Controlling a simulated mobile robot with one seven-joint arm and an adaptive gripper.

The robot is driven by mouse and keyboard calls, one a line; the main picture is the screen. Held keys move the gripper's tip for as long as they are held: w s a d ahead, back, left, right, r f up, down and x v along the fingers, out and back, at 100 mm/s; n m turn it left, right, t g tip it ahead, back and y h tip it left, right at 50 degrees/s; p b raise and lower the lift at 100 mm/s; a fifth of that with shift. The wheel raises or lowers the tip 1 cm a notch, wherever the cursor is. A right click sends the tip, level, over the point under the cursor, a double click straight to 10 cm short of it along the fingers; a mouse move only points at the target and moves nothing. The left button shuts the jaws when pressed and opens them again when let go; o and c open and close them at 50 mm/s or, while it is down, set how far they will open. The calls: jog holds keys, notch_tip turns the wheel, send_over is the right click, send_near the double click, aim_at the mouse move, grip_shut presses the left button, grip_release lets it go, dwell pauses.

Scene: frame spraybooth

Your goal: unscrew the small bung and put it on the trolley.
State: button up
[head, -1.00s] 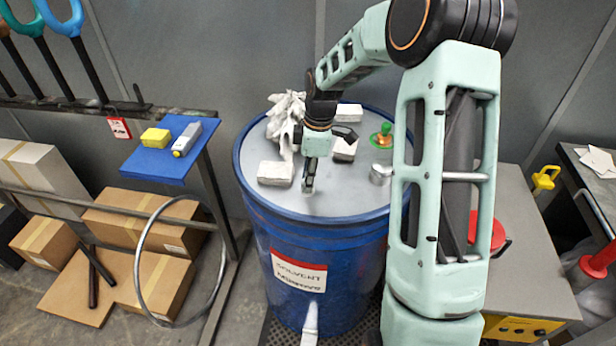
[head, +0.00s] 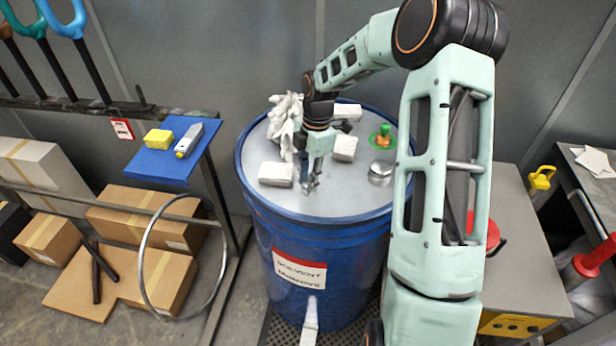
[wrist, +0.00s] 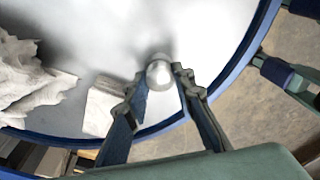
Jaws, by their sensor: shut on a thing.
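The small bung (wrist: 159,73) is a shiny silver round knob. It shows in the wrist view between the tips of my gripper (wrist: 160,80), near the drum's rim. In the head view, my gripper (head: 309,187) points down at the front middle of the pale drum lid and is shut on the bung, which is mostly hidden there. I cannot tell whether the bung is still seated in the lid. The blue solvent drum (head: 320,248) stands upright below. I cannot tell for sure which piece of furniture is the trolley.
On the lid are white blocks (head: 276,174), crumpled rags (head: 284,122), a larger silver cap (head: 381,172) and a green-and-orange fitting (head: 382,138). A blue-topped shelf (head: 150,168) at left holds a yellow block and a grey device. A grey cabinet (head: 530,250) stands right.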

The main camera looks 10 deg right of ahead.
jog(key=n, duration=0.3)
jog(key=shift+p, duration=0.4)
jog(key=shift+r+n+p, duration=0.1)
jog(key=shift+n+p, duration=0.2)
jog(key=shift+n, duration=0.2)
jog(key=n, duration=0.3)
jog(key=shift+n+g+h, duration=0.3)
jog(key=shift+g, duration=0.1)
jog(key=o, duration=0.8)
jog(key=shift+c, duration=0.2)
